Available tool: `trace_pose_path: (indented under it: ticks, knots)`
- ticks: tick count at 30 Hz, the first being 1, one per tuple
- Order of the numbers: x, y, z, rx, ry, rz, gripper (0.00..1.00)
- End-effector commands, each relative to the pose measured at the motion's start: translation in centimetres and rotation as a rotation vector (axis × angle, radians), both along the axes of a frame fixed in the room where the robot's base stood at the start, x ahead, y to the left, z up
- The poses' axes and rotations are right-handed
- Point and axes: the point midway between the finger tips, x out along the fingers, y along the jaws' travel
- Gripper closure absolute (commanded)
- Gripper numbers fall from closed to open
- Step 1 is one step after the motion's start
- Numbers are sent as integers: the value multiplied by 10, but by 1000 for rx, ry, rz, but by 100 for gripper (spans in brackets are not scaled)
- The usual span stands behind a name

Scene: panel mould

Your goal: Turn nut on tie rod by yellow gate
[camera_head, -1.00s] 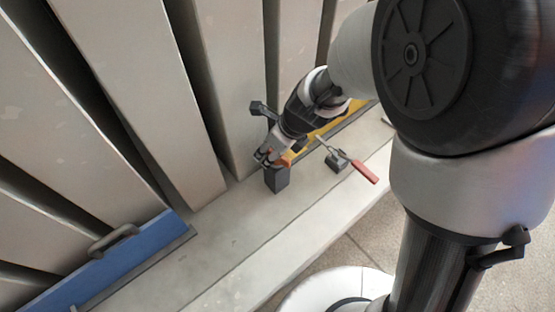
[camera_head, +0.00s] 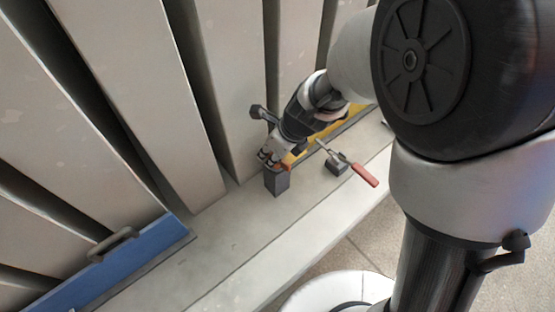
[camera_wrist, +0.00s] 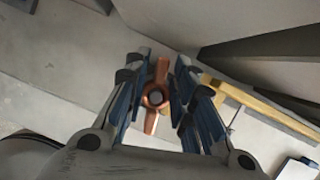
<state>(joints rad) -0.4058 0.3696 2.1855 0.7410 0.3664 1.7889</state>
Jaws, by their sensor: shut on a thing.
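The nut (camera_wrist: 155,97) is an orange-brown wing nut on a dark round rod end, between my fingertips in the wrist view. My gripper (camera_wrist: 157,100) is shut on it, one finger on each side, the wings lying roughly along the fingers. In the head view my gripper (camera_head: 268,158) is at the top of a dark square post (camera_head: 277,182), and the nut is mostly hidden there. The yellow gate (camera_head: 318,138) is a low strip just behind and right of my gripper; it also shows in the wrist view (camera_wrist: 262,106).
A toggle clamp with a red handle (camera_head: 364,174) stands on the ledge right of the post. A blue gate (camera_head: 125,258) with a dark handle lies at the lower left. Tall grey panels (camera_head: 150,100) rise behind. The ledge between the blue gate and post is clear.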

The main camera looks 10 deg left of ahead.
Motion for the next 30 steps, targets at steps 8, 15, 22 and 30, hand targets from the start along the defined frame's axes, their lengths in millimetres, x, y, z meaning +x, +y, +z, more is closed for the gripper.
trace_pose_path:
  ticks: [8,15,22,30]
  knots:
    - [-2,1,-1,0,0,240,100]
    - [-5,2,0,0,0,304,100]
    - [-6,1,0,0,1,416,100]
    - [-9,1,0,0,0,605,100]
